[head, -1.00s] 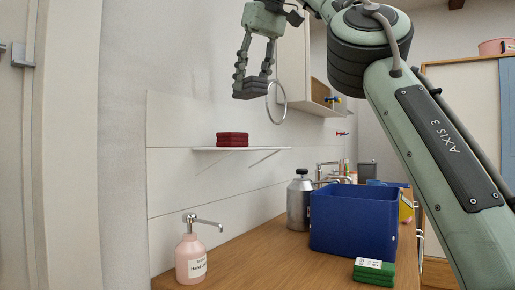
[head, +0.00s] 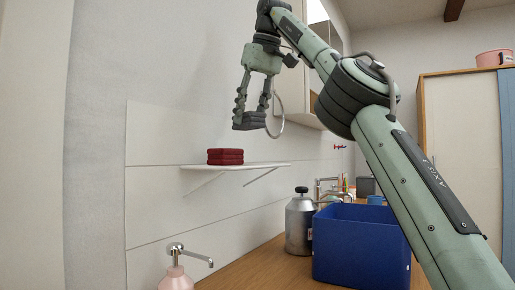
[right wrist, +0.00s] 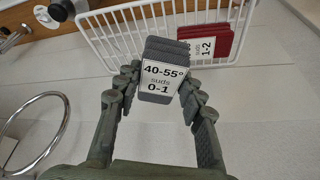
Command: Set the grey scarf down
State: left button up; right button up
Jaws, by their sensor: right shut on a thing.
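The grey scarf (head: 249,121) is a small folded stack. My right gripper (head: 249,115) is shut on it and holds it in the air, above a white wall shelf (head: 262,166). In the right wrist view the grey scarf (right wrist: 163,72) sits between the fingers, with a white label reading "40-55° suds 0-1". A red folded cloth (head: 225,156) lies on the shelf, below and left of the grey scarf in the head view. The red cloth (right wrist: 208,42) is beside the grey scarf in the right wrist view. My left gripper is not in view.
The right wrist view shows the shelf as a white wire rack (right wrist: 108,50). A metal ring (head: 279,115) hangs on the wall close to my gripper. Below are a blue bin (head: 360,245), a metal canister (head: 300,226) and a pink soap bottle (head: 176,281). The shelf right of the red cloth is bare.

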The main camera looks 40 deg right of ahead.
jog(key=w+d+f+p, duration=0.1)
jog(key=d, duration=0.1)
jog(key=w+d+f+p, duration=0.1)
jog(key=d, duration=0.1)
jog(key=w+d+f+p, duration=0.1)
jog(key=d+f+p, duration=0.1)
jog(key=shift+w, duration=0.4)
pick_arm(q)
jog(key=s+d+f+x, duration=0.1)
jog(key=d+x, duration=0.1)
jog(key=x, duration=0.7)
pick_arm(e)
jog(key=shift+w+d+f+b, duration=0.1)
jog(key=shift+f+b, duration=0.5)
jog(key=shift+b, duration=0.05)
notch_tip(320, 180, down, 3)
jog(key=b, duration=0.3)
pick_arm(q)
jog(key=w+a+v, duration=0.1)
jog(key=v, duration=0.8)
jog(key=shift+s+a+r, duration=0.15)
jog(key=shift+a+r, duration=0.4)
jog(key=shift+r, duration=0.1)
pick_arm(e)
jog(key=o, duration=1.2)
jog(key=shift+o, duration=0.2)
